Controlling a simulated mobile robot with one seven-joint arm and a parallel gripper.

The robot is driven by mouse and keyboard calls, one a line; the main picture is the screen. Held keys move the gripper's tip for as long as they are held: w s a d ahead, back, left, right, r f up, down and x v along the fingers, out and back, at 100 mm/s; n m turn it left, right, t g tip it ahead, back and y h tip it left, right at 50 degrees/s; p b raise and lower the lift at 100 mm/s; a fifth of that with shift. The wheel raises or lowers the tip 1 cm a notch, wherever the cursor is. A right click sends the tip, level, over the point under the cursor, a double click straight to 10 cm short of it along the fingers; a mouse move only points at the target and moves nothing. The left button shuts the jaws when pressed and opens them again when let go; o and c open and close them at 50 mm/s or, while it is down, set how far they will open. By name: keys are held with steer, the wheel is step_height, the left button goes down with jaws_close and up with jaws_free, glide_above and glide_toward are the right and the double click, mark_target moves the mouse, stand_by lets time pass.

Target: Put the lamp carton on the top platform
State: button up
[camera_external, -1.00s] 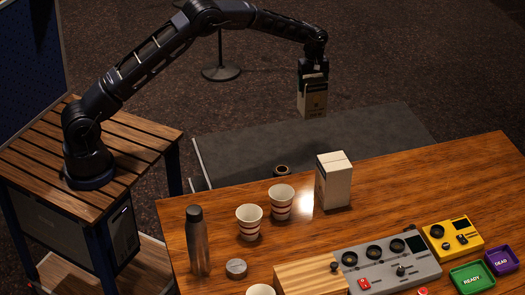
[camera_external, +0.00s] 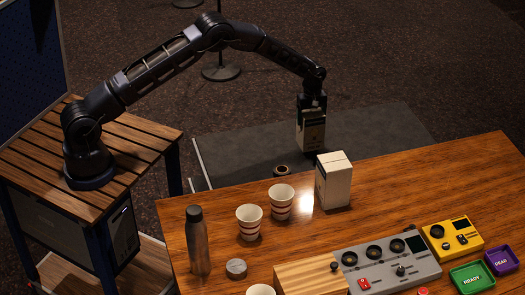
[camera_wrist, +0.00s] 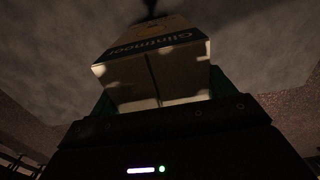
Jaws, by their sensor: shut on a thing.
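My gripper (camera_external: 312,108) is shut on a small cream carton with a dark printed band (camera_external: 311,137), seemingly the lamp carton. The carton hangs upright below the fingers, over a dark grey flat surface (camera_external: 370,130) behind the desk; that may be the top platform, but I cannot tell for sure. Whether its bottom touches that surface cannot be told. In the wrist view the carton (camera_wrist: 155,65) fills the upper middle, with part of a printed name on its face and a pale end towards the camera. The fingertips are mostly hidden.
A larger white carton (camera_external: 333,182) stands on the wooden desk (camera_external: 400,200), close in front of the held one. Striped cups (camera_external: 281,203), a dark bottle (camera_external: 198,245) and control boxes (camera_external: 388,262) occupy the desk. A dark roll (camera_external: 282,170) shows behind the desk edge.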

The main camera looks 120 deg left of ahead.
steer(key=shift+f, duration=2)
steer(key=o, duration=1.2)
steer(key=shift+o, duration=0.2)
step_height(320, 180, up, 12)
steer(key=shift+r, duration=0.15)
steer(key=shift+d, duration=0.1)
